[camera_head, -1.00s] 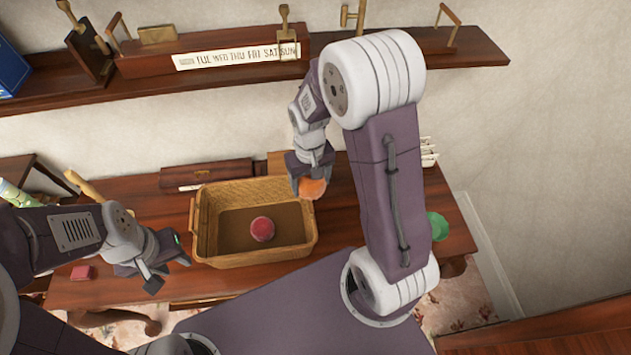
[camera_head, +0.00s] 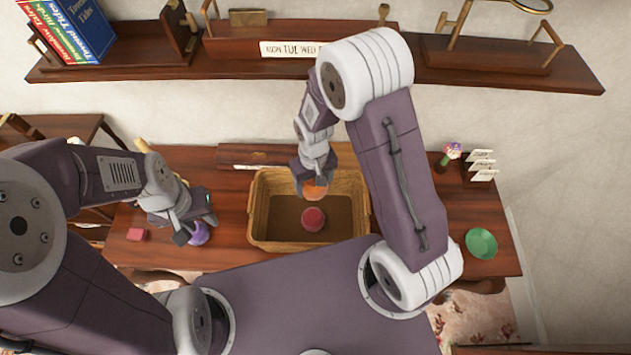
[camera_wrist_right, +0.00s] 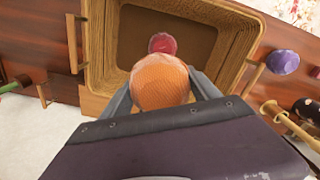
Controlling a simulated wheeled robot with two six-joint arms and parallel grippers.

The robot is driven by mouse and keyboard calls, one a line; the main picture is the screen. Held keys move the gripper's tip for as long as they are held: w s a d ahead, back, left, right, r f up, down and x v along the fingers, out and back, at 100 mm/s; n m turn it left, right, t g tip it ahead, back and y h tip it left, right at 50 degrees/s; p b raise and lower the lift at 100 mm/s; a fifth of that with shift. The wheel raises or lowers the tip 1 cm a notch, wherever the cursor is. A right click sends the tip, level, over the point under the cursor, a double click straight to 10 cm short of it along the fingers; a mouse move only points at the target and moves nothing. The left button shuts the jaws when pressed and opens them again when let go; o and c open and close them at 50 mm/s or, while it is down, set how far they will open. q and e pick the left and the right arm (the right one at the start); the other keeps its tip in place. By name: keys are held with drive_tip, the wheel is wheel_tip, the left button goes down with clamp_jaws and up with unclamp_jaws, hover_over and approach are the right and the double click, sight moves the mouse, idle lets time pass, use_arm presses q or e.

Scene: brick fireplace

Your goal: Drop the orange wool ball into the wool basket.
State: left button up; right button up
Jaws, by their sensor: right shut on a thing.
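The orange wool ball (camera_head: 315,189) is held in my right gripper (camera_head: 312,182), which is shut on it over the back part of the wool basket (camera_head: 256,215). In the right wrist view the orange ball (camera_wrist_right: 160,82) sits between the fingers, with the basket (camera_wrist_right: 97,50) beyond it. A red ball (camera_head: 313,219) lies inside the basket on its floor; it also shows in the wrist view (camera_wrist_right: 163,43). My left gripper (camera_head: 196,232) is left of the basket, beside a purple ball (camera_head: 199,233); whether its jaws are open is unclear.
A dark box (camera_head: 250,156) lies behind the basket. A wall shelf (camera_head: 400,60) runs above.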

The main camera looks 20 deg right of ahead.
drive_tip(key=f+b, duration=0.2)
drive_tip(key=f, duration=0.1)
drive_tip(key=f+b, duration=0.1)
drive_tip(key=shift+s+d+f, duration=0.15)
drive_tip(key=shift+s+d, duration=0.05)
drive_tip(key=shift+s, duration=0.1)
drive_tip(key=shift+f+b, duration=0.3)
drive_tip(key=shift+b, duration=0.1)
drive_tip(key=shift+w+a+r, duration=0.1)
drive_tip(key=shift+w, duration=0.05)
drive_tip(key=o, duration=1.4)
